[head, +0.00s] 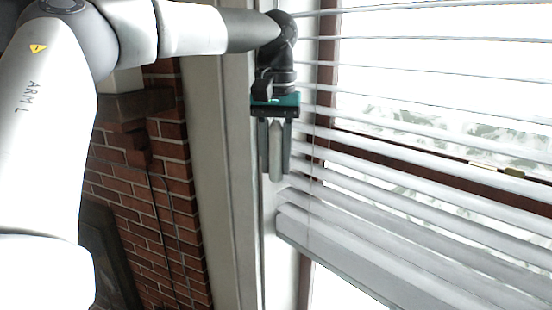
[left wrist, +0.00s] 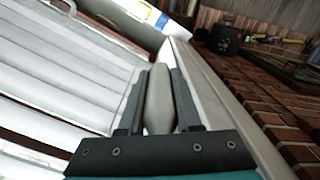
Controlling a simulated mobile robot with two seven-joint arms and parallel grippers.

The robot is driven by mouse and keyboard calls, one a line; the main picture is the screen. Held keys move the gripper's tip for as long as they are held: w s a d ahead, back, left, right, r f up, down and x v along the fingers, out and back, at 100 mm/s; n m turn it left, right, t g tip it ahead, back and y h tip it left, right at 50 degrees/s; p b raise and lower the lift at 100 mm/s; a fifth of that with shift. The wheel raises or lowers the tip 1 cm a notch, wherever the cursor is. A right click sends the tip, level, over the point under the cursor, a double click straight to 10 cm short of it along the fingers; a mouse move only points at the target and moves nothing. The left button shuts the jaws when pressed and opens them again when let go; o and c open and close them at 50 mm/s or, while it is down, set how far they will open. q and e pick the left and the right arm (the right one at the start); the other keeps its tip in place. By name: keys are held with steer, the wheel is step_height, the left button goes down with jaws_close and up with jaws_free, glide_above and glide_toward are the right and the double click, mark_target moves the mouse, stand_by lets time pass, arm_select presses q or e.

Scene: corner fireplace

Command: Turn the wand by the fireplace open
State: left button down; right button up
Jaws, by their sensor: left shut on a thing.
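The wand's pale grey handle (head: 275,152) hangs at the left edge of the window blind (head: 350,160), beside the brick fireplace. My left gripper (head: 275,165) points down with one finger on each side of the handle and is shut on it. In the left wrist view the handle (left wrist: 159,98) lies between the two dark fingers (left wrist: 158,105). The blind's slats are tilted with bright gaps between them, and its lower slats are bunched near the bottom. The wand's upper part is hidden behind the gripper. My right gripper is not in view.
The red brick fireplace (head: 165,200) stands to the left, with a beige window trim (head: 225,170) between it and the blind. The slats are very near the gripper's right side. A dark pot-like object (left wrist: 225,38) shows in the left wrist view.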

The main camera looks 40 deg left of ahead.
arm_select(q)
steer(key=shift+r, duration=0.1)
stand_by(0.3)
steer(key=c, duration=0.6)
jaws_free()
step_height(320, 180, up, 15)
steer(key=shift+r, duration=0.1)
stand_by(0.8)
